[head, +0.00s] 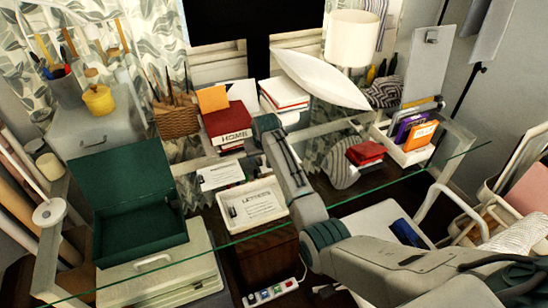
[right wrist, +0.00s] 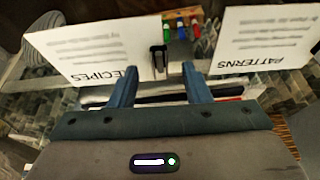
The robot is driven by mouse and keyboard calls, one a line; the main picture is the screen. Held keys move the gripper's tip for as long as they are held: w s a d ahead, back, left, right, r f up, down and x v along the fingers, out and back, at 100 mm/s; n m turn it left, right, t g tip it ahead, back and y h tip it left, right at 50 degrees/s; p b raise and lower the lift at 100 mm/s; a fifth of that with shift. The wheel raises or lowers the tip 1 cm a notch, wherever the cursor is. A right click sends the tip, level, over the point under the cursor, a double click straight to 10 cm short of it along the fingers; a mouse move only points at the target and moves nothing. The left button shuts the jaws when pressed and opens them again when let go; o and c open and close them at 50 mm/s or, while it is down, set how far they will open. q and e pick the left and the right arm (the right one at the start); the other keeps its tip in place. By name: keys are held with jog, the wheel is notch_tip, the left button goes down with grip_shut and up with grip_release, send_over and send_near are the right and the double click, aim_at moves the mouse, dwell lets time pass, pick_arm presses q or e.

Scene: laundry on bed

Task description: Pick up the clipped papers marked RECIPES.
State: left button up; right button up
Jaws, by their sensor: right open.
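The papers marked RECIPES (right wrist: 90,50) lie at the upper left of the right wrist view, with a black clip (right wrist: 158,60) at their right edge. My right gripper (right wrist: 160,88) is open and empty. Its two dark blue fingers stand apart on either side of the clip in that view; I cannot tell how far off it is. In the head view, the right arm reaches in from the lower right and its fingers do not show clearly. The RECIPES label cannot be picked out there. The left gripper is not in view.
Papers marked PATTERNS (right wrist: 262,42) lie right of the clip in the wrist view. On the glass desk are a shallow white tray (head: 226,222) with papers, stacked red books (head: 228,120), a wicker basket (head: 178,120) and an open green box (head: 130,165). A lamp (head: 352,40) stands behind.

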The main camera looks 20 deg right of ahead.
jog(key=shift+w+f, duration=0.2)
jog(key=shift+f, duration=0.3)
jog(key=shift+w+f, duration=0.25)
jog(key=shift+f, duration=0.2)
jog(key=shift+c, duration=1.1)
grip_shut()
